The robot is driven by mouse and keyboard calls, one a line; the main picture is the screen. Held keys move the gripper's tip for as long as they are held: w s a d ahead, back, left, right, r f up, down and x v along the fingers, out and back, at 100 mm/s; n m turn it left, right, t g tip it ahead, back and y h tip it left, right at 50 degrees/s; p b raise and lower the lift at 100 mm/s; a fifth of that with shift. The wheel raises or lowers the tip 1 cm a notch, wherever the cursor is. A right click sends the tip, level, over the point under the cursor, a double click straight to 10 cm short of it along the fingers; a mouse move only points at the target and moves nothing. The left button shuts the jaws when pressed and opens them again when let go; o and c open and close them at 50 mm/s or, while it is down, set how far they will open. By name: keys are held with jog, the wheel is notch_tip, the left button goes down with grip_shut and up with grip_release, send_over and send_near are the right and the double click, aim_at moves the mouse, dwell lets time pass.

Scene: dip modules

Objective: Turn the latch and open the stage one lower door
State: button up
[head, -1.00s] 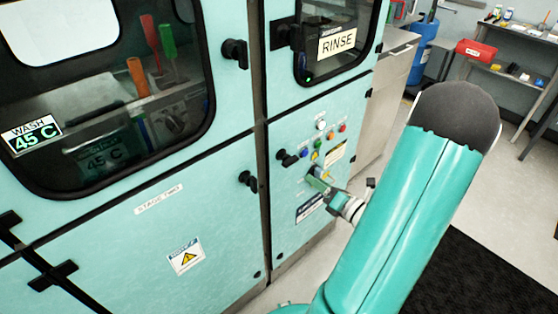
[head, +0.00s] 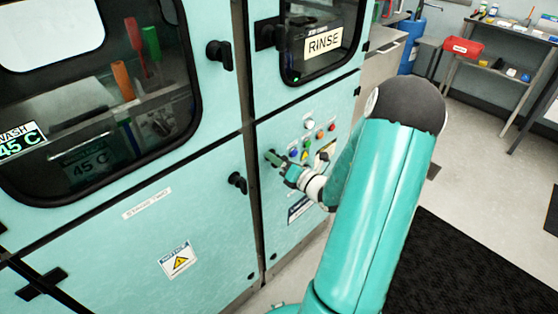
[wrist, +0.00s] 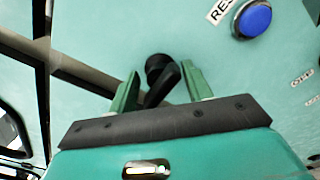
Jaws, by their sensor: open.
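The teal lower door (head: 292,222) with coloured buttons is below the RINSE window in the head view. Its black latch is covered by my gripper there, but the wrist view shows the latch (wrist: 162,78) as a round hub with a slanted handle. My gripper (head: 272,158) is at the upper left of this door. In the wrist view its two green fingers (wrist: 160,82) are open, one on each side of the latch handle. Whether either finger touches the handle, I cannot tell. The door looks closed.
A blue button (wrist: 254,20) sits up and right of the latch. The neighbouring door labelled STAGE TWO (head: 147,204) has its own black latch (head: 237,182). A black mat (head: 450,270) lies on the floor at right, and a shelf with a red bin (head: 463,47) stands behind.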

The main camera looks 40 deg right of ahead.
jog(key=shift+c, duration=0.2)
grip_shut()
jog(key=shift+s, duration=0.15)
